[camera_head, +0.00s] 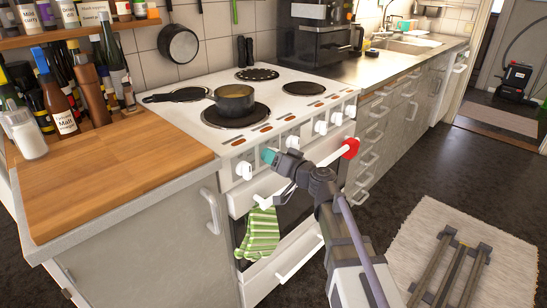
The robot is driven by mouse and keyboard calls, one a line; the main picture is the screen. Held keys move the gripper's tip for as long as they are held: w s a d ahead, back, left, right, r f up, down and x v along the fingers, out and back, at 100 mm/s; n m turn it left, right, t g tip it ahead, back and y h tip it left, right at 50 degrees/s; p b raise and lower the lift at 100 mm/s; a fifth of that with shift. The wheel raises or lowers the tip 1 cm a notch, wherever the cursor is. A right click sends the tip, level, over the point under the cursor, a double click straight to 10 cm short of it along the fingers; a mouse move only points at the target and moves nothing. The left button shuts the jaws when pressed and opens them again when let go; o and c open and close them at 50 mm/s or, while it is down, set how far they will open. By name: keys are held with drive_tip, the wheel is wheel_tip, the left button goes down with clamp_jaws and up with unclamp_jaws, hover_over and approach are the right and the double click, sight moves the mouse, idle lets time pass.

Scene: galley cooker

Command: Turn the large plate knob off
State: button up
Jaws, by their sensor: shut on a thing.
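The white cooker (290,78) has a sloped front panel with a row of white knobs. A white knob (244,170) shows left of my gripper, and another (292,141) shows just right of it. More knobs (321,127) follow to the right. My gripper (269,156), with teal tips, is at the panel between the first two, shut on a knob that it mostly hides. The held knob's angle cannot be made out. A dark pot (234,98) stands on the large front-left plate (236,116).
The oven handle (325,163) with a red end (351,148) runs below the knobs, close to my arm. A green striped towel (261,234) hangs at the oven front. A wooden worktop (110,180) with bottles is at left.

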drive_tip(key=n, duration=0.6)
drive_tip(key=shift+n, duration=0.4)
idle(0.3)
drive_tip(key=o, duration=0.5)
drive_tip(key=shift+o, duration=0.2)
drive_tip(key=v, duration=1.1)
